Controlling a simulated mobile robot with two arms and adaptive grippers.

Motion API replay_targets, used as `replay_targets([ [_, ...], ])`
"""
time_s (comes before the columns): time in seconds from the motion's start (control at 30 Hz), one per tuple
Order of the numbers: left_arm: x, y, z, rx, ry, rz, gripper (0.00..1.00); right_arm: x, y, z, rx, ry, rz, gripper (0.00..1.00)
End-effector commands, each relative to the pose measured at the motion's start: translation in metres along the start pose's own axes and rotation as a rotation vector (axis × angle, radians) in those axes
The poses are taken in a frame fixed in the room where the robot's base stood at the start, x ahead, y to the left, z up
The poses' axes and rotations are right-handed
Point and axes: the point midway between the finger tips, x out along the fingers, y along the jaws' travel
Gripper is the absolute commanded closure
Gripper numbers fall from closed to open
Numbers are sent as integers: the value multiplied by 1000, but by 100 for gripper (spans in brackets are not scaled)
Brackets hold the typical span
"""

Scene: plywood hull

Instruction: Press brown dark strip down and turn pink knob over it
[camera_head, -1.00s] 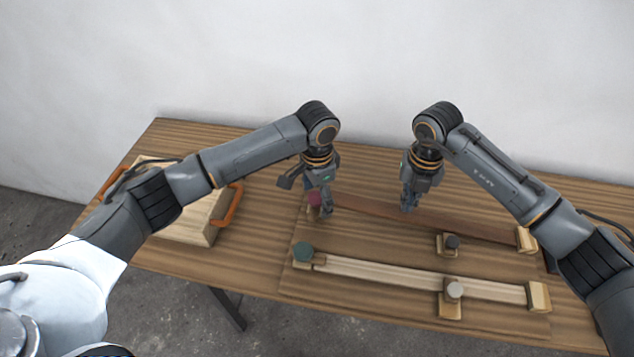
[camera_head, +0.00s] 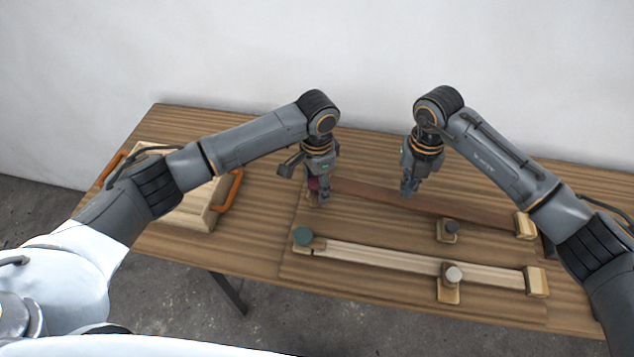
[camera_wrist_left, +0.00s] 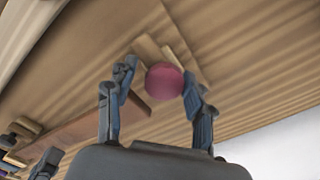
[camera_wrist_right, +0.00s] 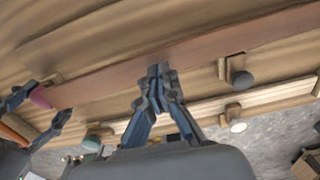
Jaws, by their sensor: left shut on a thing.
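The dark brown strip (camera_head: 455,211) lies along the back of the fixture. It also shows in the right wrist view (camera_wrist_right: 225,46). The pink knob (camera_head: 312,184) is at its left end; in the left wrist view the round knob (camera_wrist_left: 164,81) sits between the fingers. My left gripper (camera_head: 318,196) is shut on the pink knob from above, partly hiding it. My right gripper (camera_head: 407,191) points down at the middle of the strip. Its fingertips (camera_wrist_right: 158,72) are together with nothing between them, at or just above the strip; contact cannot be told.
A pale strip (camera_head: 400,262) with a green knob (camera_head: 303,236) lies in front. Blocks with a dark knob (camera_head: 451,227) and a grey knob (camera_head: 454,274) stand midway along. A wooden box (camera_head: 190,214) with orange handles is at left.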

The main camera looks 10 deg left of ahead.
Motion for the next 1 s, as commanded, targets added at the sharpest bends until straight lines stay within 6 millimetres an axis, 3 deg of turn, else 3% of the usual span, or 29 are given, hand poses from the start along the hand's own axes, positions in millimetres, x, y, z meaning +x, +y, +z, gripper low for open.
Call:
replay_targets([
  [1.0, 2, 1, 1, 6, -5, 3, 78, 19, 0, 0, 0, 1, 0, 100],
])
